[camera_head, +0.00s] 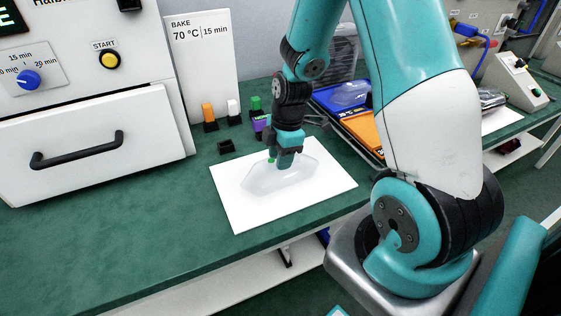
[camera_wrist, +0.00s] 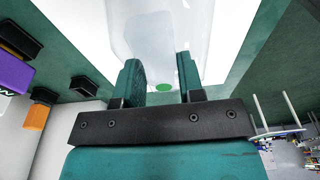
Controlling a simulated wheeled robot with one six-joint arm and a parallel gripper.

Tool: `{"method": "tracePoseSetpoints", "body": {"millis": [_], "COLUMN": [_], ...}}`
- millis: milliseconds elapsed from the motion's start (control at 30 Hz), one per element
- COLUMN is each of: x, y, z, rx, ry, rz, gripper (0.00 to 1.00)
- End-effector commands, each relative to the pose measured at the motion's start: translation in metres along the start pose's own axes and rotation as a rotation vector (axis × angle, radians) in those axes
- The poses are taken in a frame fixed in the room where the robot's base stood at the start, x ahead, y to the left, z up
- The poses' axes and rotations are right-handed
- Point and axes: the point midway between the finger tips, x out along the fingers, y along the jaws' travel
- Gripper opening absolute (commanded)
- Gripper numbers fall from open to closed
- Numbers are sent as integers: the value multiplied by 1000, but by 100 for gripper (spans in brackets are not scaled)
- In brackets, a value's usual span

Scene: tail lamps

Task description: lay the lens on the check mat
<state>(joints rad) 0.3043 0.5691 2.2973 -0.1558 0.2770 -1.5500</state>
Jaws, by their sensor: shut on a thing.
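The lens (camera_head: 275,180) is a clear, frosted long piece with pointed ends. It lies over the white check mat (camera_head: 234,213), inside its outline. My gripper (camera_head: 286,162) points down and is shut on the lens near its far edge. In the wrist view, the lens (camera_wrist: 160,28) sits between my two teal fingers (camera_wrist: 160,72), with a green spot at its near end. The mat (camera_wrist: 234,38) shows white behind it. I cannot tell whether the lens touches the mat.
A white oven with a drawer handle (camera_head: 77,150) stands at left, beside a "BAKE 70 °C 15 min" sign (camera_head: 203,70). Orange (camera_head: 208,112), white and green pieces stand in black holders behind the mat. An orange tray (camera_head: 364,132) lies to the right. The bench front left is clear.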

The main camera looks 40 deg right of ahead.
Motion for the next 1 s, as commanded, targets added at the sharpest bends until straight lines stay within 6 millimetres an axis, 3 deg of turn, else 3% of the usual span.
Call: {"method": "tracePoseSetpoints", "body": {"millis": [133,500,533,633,1000], "x": [18,23,22,22,13], "y": [0,0,0,0,1], "z": [3,4,3,3,3], "rx": [1,1,1,1,1], "ry": [0,0,0,0,0], "rz": [-2,0,0,0,3], "gripper": [0,0,40,61,61]}}
